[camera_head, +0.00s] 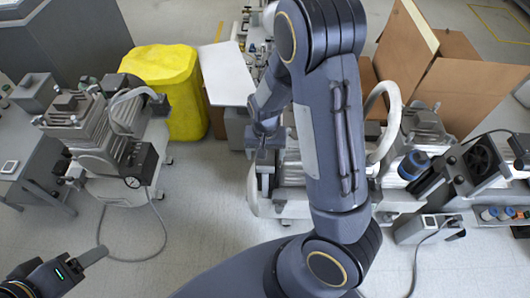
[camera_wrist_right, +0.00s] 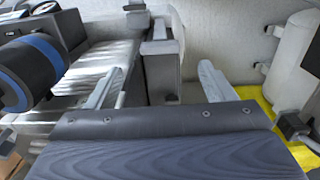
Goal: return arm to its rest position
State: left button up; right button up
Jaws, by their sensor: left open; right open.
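My right arm (camera_head: 335,130) fills the middle of the head view, rising from the bottom and bending back down. Its gripper (camera_head: 265,165) hangs low, partly hidden, over the compressor in the middle. In the right wrist view that gripper (camera_wrist_right: 160,82) has its two fingers spread, with nothing seen held between them. A grey upright block stands just beyond the gap; I cannot tell if the fingers touch anything. My left gripper (camera_head: 82,262) is at the bottom left corner, open and empty over the floor, apart from the left compressor.
A compressor (camera_head: 105,135) with a hose stands at left. A yellow-covered bin (camera_head: 170,85) and open cardboard boxes (camera_head: 455,90) are behind. A unit with a black fan (camera_head: 482,157) is at right. A blue-banded black cylinder (camera_wrist_right: 40,60) is close to the right gripper. Floor at lower left-centre is mostly clear.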

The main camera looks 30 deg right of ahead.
jog(key=s+a+r+n+t+y+p, duration=0.1)
jog(key=s+r, duration=0.4)
jog(key=r, duration=0.5)
jog(key=s+a+r+n+t+y+p, duration=0.1)
jog(key=s+r+p, duration=0.4)
jog(key=r, duration=0.5)
jog(key=s+a+r+n+t+y+p, duration=0.1)
jog(key=s+a+r+n+t+p, duration=0.1)
jog(key=s+r, duration=0.5)
notch_tip(320, 180, up, 4)
jog(key=shift+f+n+t+y+p, duration=0.2)
jog(key=shift+n+t+y+p, duration=0.15)
jog(key=shift+t+p, duration=0.4)
